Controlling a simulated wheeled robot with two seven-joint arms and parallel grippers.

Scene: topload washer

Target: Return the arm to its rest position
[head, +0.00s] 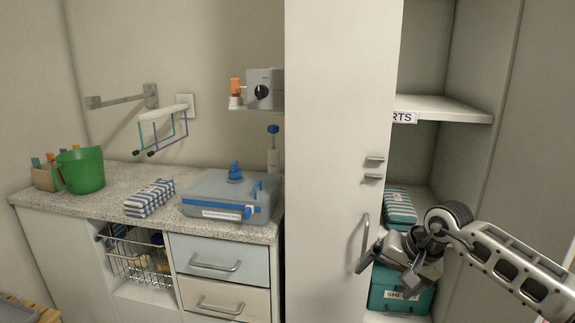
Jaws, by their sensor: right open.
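My right gripper (374,262) shows at the lower right, its arm coming in from the right edge. It is open, and I see nothing between its fingers. It is in front of the open part of the tall cabinet, close to the handle (364,240) of the white cabinet door (338,120); I cannot tell whether it touches the handle. The gripper and wrist hide part of the teal box (385,297) and the shelf behind. My left gripper is not in view.
A striped teal bundle (399,208) lies inside the cabinet, below an upper shelf (440,108). The counter (110,186) at the left holds a green bucket (82,170), a blue-striped bundle (150,198) and a grey-blue lidded box (215,190). A wire basket (140,262) sits below.

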